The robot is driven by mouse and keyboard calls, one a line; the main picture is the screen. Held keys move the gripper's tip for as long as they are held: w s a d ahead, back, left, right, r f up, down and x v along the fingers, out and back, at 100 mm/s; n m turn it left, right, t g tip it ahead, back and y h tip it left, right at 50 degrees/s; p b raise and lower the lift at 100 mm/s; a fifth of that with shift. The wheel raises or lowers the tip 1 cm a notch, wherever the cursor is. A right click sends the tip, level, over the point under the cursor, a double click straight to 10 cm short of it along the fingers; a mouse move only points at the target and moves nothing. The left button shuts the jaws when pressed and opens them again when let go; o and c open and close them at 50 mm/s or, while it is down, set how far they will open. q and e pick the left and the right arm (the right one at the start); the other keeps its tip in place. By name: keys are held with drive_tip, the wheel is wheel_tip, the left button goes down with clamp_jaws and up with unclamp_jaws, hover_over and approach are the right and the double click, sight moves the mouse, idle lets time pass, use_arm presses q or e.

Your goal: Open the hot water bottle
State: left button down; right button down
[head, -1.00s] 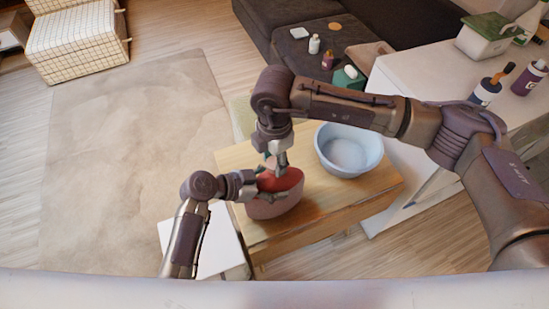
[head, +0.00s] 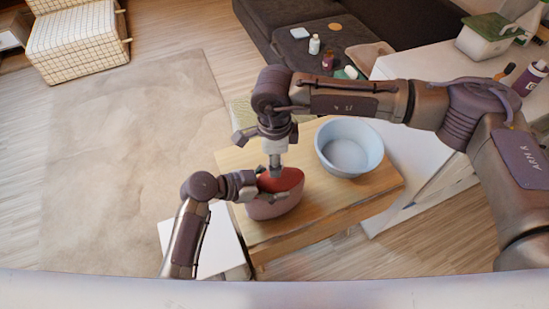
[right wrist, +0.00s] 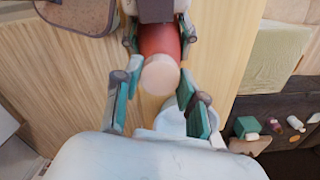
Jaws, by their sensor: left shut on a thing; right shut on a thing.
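The red hot water bottle (head: 284,182), with a dusty pink lower side, is at the left part of the small wooden table. My left gripper (head: 258,188) is shut on its side. My right gripper (head: 276,168) is above it, pointing down. In the right wrist view, a round pale pink cap (right wrist: 159,76) caps the bottle's red neck (right wrist: 160,42). The teal-padded fingers of my right gripper (right wrist: 157,103) are on both sides of the cap. The left gripper's fingers flank the neck further up that view. The arms hide part of the bottle.
A light blue bowl (head: 349,142) stands just right of the bottle on the wooden table (head: 325,212). A white table (head: 425,70) with bottles is at the right. A dark sofa (head: 290,50) holds small items at the back. The rug (head: 130,150) is clear.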

drive_tip(key=n, duration=1.5)
drive_tip(key=shift+r, duration=0.1)
drive_tip(key=n, duration=0.7)
drive_tip(key=shift+r, duration=0.1)
drive_tip(key=shift+r, duration=1)
